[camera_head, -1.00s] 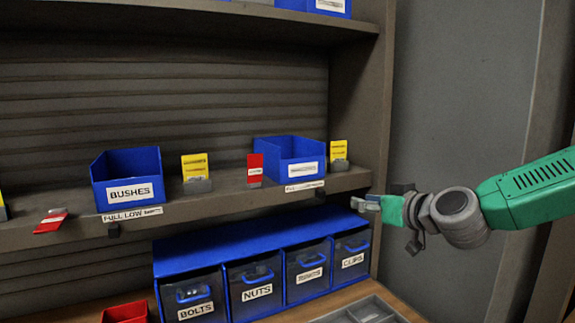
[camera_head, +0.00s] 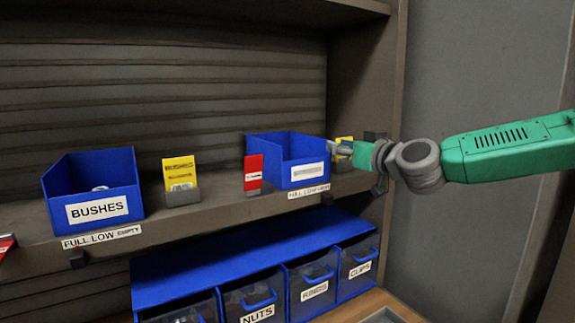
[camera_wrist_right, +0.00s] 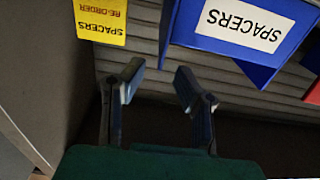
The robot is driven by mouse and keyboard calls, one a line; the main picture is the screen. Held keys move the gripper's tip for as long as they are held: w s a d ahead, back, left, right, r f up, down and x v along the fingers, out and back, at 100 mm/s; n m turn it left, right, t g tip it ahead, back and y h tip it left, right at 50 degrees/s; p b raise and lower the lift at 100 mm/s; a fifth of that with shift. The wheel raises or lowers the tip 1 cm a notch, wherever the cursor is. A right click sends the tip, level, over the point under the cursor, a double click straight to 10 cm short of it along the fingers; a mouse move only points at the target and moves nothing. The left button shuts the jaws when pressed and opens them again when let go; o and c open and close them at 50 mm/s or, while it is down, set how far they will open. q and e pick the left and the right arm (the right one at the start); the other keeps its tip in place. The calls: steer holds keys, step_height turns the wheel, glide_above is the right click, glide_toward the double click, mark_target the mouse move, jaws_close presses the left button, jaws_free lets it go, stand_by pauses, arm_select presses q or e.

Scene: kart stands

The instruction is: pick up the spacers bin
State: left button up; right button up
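The spacers bin (camera_head: 290,160) is a blue open bin on the shelf, with a white label on its front. In the right wrist view the label on the bin (camera_wrist_right: 240,28) reads SPACERS, upside down. My right gripper (camera_head: 338,150) is at the bin's right side in the head view. In the right wrist view my right gripper (camera_wrist_right: 158,75) is open, with nothing between its fingers. The bin is beyond its right finger, and I cannot tell if they touch. My left gripper is not in view.
A yellow re-order card (camera_wrist_right: 101,20) stands beside the bin, near the shelf's side wall (camera_head: 375,90). A red card (camera_head: 253,175) stands at its left. The bushes bin (camera_head: 95,190) is farther left. A blue drawer cabinet (camera_head: 240,255) stands below.

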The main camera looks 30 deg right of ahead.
mark_target(316, 141)
steer(key=w, duration=0.1)
steer(key=w+a, duration=0.1)
steer(key=w, duration=0.2)
steer(key=shift+a, duration=0.35)
steer(key=shift+w+d+p, duration=0.2)
steer(key=shift+w+p, duration=0.1)
steer(key=shift+w, duration=0.15)
steer(key=w, duration=0.1)
steer(key=w+d, duration=0.1)
steer(key=w, duration=0.1)
steer(key=shift+w+d+f+p, duration=0.15)
steer(key=shift+w+f+p, duration=0.05)
steer(key=shift+f+p, duration=0.15)
steer(key=shift+w, duration=0.5)
steer(key=shift+a+r, duration=0.2)
steer(key=shift+a, duration=0.35)
steer(key=shift+c, duration=1.2)
jaws_close()
